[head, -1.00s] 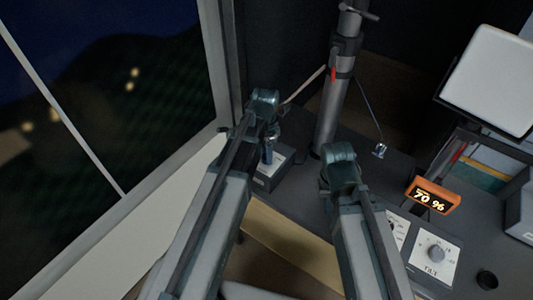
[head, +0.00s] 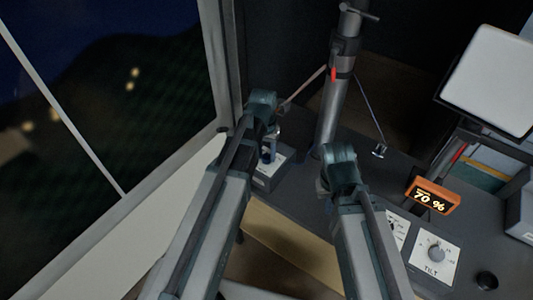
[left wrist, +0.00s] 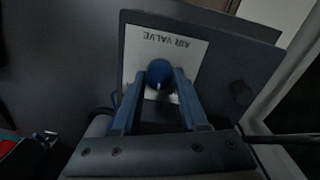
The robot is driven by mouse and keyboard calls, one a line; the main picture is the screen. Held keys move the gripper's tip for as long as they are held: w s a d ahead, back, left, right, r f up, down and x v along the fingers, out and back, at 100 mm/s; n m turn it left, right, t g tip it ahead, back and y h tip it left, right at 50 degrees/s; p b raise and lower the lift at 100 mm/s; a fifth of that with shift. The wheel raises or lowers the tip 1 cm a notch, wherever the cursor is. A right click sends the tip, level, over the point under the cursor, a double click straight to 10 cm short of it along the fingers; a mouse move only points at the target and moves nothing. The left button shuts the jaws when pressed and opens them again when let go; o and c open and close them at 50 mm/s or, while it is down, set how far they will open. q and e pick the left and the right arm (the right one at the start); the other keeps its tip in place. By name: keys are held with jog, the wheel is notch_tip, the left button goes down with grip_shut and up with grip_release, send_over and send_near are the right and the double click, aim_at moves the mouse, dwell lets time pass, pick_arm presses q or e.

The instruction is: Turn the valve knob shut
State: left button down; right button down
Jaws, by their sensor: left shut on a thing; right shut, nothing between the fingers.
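The valve knob (left wrist: 159,72) is round and blue, on a pale plate lettered AIR VALVE (left wrist: 190,52), which reads upside down in the left wrist view. My left gripper (left wrist: 160,84) is shut on the knob, one finger on each side. In the head view the grey valve box (head: 265,182) stands by the window corner, with my left gripper (head: 268,153) over it and my arm hiding part of it. My right gripper (head: 327,203) is shut and empty over the desk, right of the valve box, its fingers mostly hidden behind my wrist.
A grey mast (head: 328,118) with a red-marked clamp rises behind the grippers. An orange display (head: 433,196) reads 70 %. A TILT dial panel (head: 437,252) lies at the right. A thin cable hangs beside the mast. The window (head: 110,100) is on the left.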

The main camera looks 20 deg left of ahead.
aim_at(265, 157)
pick_arm(q)
jog(key=n, duration=0.4)
jog(key=shift+n, duration=1.8)
jog(key=shift+c, duration=2.2)
grip_release()
notch_tip(265, 157, up, 14)
jog(key=p, duration=1.4)
jog(key=shift+s+a, duration=0.2)
jog(key=shift+a, duration=0.05)
